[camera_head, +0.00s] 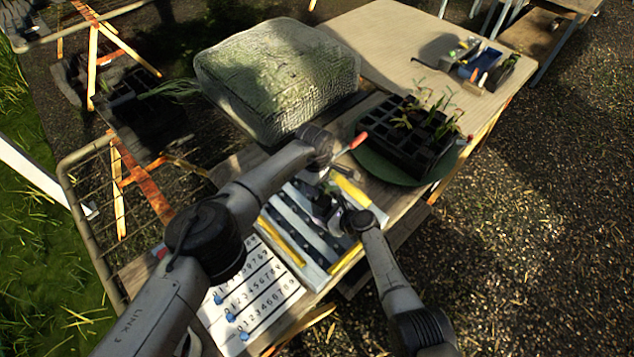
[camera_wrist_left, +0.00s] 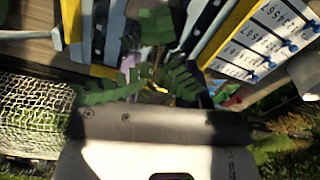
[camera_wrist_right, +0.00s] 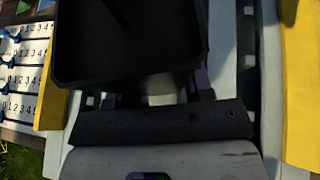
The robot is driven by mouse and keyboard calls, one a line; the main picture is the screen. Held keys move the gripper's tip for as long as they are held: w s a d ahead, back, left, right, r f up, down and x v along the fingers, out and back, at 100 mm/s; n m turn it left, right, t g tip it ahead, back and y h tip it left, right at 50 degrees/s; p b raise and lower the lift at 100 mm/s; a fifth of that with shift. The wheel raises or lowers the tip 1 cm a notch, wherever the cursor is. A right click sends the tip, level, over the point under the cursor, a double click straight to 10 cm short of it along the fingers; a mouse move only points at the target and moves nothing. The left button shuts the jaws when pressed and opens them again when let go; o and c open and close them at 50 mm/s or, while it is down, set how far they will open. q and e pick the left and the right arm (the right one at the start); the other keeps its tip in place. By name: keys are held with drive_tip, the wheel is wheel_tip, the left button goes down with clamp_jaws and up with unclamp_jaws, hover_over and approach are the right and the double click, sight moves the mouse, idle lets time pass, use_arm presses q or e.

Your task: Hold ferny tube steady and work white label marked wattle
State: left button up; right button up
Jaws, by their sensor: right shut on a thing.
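The ferny tube is a dark square pot (camera_wrist_right: 130,40) that fills the upper middle of the right wrist view. Its green fronds (camera_wrist_left: 150,65) spread in front of the left gripper in the left wrist view. My right gripper (camera_head: 345,218) is shut on the tube over the striped rack (camera_head: 285,248). My left gripper (camera_head: 322,175) is just above it, close to the plant. The fronds and shadow hide its fingertips, so I cannot tell whether it is open or shut. I cannot make out a white label or the word wattle.
A number board with blue pegs (camera_head: 228,317) lies at the rack's near-left end. A black cell tray of seedlings (camera_head: 408,150) sits on a green round tray (camera_head: 374,168) to the right. A mesh-covered block (camera_head: 275,75) stands behind. A blue caddy (camera_head: 488,60) sits far right.

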use_arm(q)
drive_tip(key=shift+o, duration=0.2)
wheel_tip(320, 180, up, 12)
drive_tip(key=shift+w+a, duration=0.15)
drive_tip(key=shift+a, duration=0.1)
idle(0.4)
use_arm(e)
drive_tip(key=o, duration=0.8)
drive_tip(key=shift+s+d+r, duration=0.25)
drive_tip(key=shift+d, duration=0.2)
drive_tip(key=shift+v, duration=5.45)
drive_tip(key=shift+s+a, duration=0.1)
